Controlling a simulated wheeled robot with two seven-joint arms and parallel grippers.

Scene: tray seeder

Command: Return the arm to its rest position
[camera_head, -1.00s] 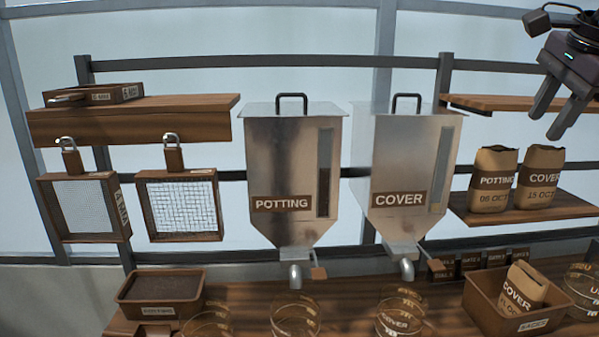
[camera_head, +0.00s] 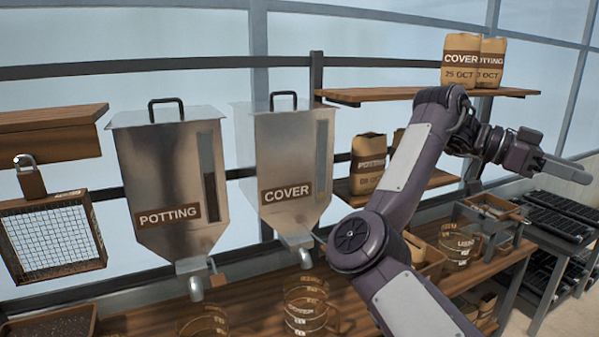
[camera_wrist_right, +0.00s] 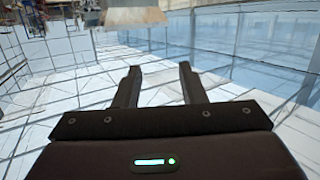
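My right arm reaches across the right half of the head view, bent at the elbow. Its right gripper (camera_head: 558,169) points right, above the black trays. In the right wrist view the right gripper (camera_wrist_right: 159,80) shows two fingers apart with nothing between them, over a white tiled floor. My left gripper is not in view.
A potting hopper (camera_head: 165,180) and a cover hopper (camera_head: 282,170) hang over the wooden bench (camera_head: 255,316). Several glass jars stand below. An upper shelf (camera_head: 385,95) carries two paper bags (camera_head: 462,60). Black seed trays (camera_head: 557,222) lie at far right.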

